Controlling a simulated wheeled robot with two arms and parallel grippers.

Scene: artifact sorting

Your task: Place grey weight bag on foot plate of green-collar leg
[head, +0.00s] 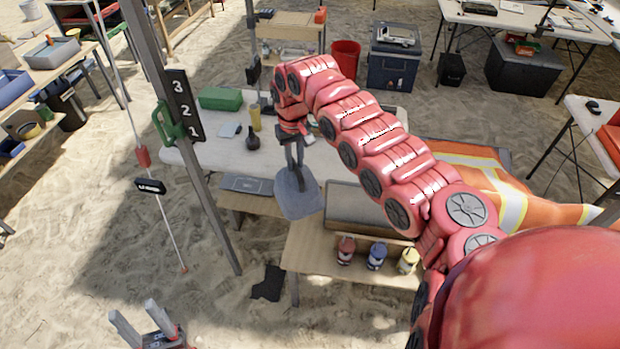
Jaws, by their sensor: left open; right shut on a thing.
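The grey weight bag (298,199) hangs from my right gripper (295,165), which is shut on its top. The bag is in the air by the tables' front edges. The canopy leg (215,207) with a green collar (165,124) and a 3-2-1 plate stands left of the bag, slightly tilted in the picture. A dark flat plate (268,284) lies on the sand right of the leg's lower end; I cannot tell whether it is joined to the leg. My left gripper (142,318) is open and empty at the bottom left, over sand.
A wooden bench (310,258) with several small bottles stands right of the dark plate. A white table (205,155) is behind the bag. A thin guy line with a red tensioner (143,156) runs left of the leg. Sand is clear at the lower left.

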